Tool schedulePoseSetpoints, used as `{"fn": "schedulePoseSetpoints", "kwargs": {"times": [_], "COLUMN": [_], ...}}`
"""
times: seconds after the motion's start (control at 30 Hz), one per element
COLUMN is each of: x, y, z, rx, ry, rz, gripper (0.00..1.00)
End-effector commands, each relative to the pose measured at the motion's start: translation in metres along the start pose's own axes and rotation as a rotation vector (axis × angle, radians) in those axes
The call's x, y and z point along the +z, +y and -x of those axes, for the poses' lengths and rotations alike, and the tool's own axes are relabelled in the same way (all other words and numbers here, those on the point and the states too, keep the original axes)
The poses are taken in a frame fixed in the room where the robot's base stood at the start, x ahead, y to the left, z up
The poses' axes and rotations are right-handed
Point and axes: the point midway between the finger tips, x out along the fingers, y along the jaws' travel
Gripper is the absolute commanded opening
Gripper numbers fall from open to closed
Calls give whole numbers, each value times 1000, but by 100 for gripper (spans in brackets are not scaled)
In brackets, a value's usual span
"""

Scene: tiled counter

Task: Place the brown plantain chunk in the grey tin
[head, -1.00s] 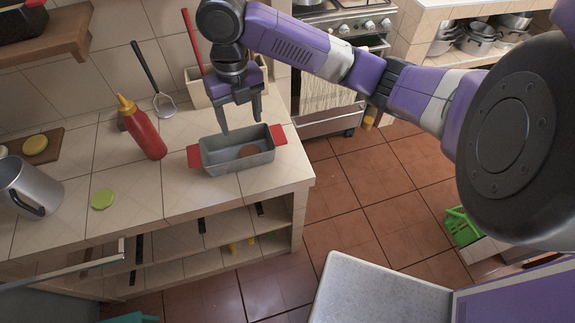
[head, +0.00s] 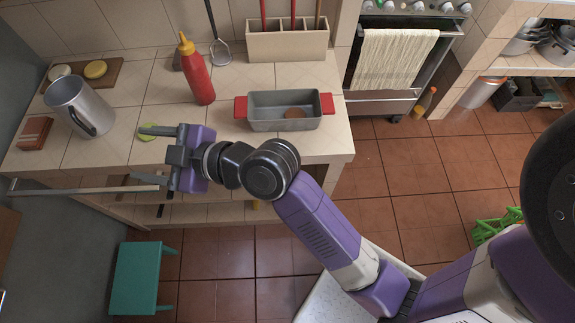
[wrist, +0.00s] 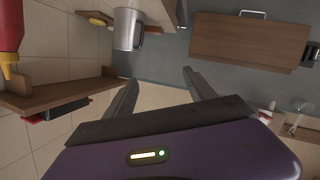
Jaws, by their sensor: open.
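The brown plantain chunk (head: 294,113) lies inside the grey tin (head: 262,122), towards its right end. The tin has red handles and stands on the tiled counter. My gripper (head: 148,155) is open and empty, in front of the counter's near edge and left of the tin. It is well apart from the tin and overlaps the view of a green disc (head: 147,135). In the wrist view my open fingers (wrist: 160,90) have nothing between them.
A red squeeze bottle (head: 197,75) stands left of the tin. A metal mug (head: 80,106) and a board with yellow pieces (head: 95,70) are at the left. A utensil box (head: 287,44) stands behind the tin. A teal stool (head: 143,277) is on the floor.

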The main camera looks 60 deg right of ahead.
Motion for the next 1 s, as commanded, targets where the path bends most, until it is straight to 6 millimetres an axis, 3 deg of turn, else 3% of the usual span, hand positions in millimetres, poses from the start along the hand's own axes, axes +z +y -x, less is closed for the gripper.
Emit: {"fn": "schedulePoseSetpoints", "kwargs": {"times": [0.03,0.27,0.5,0.7,0.8,1.0], "x": [10,61,104,112,107,99], "y": [-15,-50,-71,-69,-64,-58], "z": [12,84,190,276,304,329], "rx": [30,203,339,374,365,344], "ry": [-13,-82,-141,-140,-125,-103], "rz": [-86,-371,-502,-501,-487,-470], "gripper": [64,64,64,64,64,64]}}
